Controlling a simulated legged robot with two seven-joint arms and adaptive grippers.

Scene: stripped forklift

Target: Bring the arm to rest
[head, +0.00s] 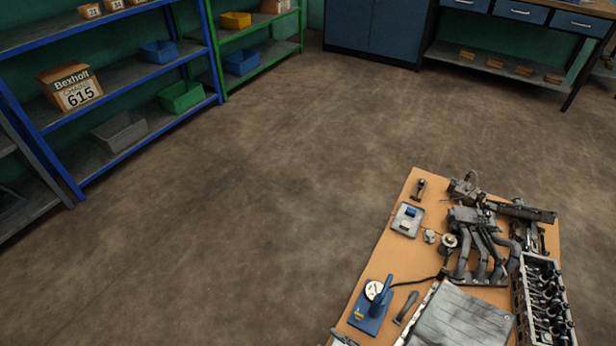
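Neither of my arms nor grippers shows in the head view. The wooden-topped table (388,256) stands at the lower right, cut off by the bottom edge. A flat grey plate (462,325) lies at the table's near side.
A blue shelf rack (213,50) with bins and a box marked 615 (72,88) stands at the left. A green rack (300,25) is beside it. A blue cabinet (375,28) and a workbench (500,50) line the back. The middle floor is clear.

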